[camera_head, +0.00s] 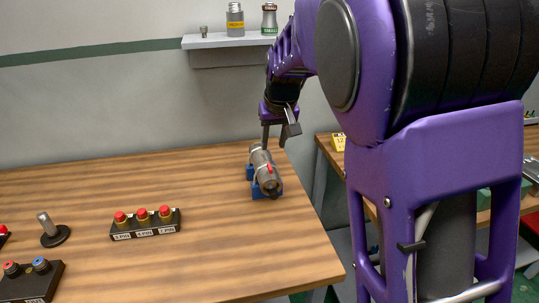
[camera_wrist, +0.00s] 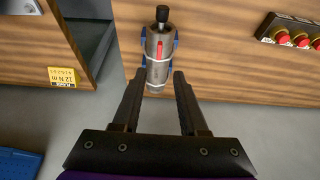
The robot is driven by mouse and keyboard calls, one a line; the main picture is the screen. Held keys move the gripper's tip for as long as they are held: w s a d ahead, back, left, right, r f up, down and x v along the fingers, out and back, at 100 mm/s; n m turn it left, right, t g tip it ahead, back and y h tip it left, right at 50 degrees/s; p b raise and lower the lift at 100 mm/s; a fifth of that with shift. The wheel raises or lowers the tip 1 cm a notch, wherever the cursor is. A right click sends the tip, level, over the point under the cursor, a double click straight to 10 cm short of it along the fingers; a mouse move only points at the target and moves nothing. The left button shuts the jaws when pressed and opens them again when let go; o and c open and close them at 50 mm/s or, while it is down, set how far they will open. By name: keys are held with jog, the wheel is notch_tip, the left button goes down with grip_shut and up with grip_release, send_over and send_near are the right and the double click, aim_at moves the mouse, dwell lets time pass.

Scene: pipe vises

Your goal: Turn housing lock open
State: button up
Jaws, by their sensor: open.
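A grey cylindrical housing (camera_head: 264,170) lies on blue vise supports (camera_head: 250,173) near the right end of the wooden table. It has a small red lever or mark (camera_head: 270,169). In the wrist view the housing (camera_wrist: 158,74) shows with a red strip (camera_wrist: 159,50) along it and a black knob (camera_wrist: 162,14) at its far end. My gripper (camera_head: 278,145) is above the housing's far end in the head view. In the wrist view my gripper (camera_wrist: 156,80) is open, its two fingers apart on either side of the housing's near end. Contact cannot be told.
A black block with several red-topped plugs (camera_head: 145,224) stands on the table, left of the housing. A post on a round base (camera_head: 52,232) and another black block (camera_head: 30,280) are farther left. A shelf (camera_head: 230,40) holds bottles. A yellow tag (camera_wrist: 63,76) is on a neighbouring bench.

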aim_at(270, 167)
jog(key=x, duration=1)
jog(key=shift+w+d+f+b, duration=0.1)
jog(key=shift+f+b, duration=0.05)
jog(key=shift+b, duration=0.2)
grip_shut()
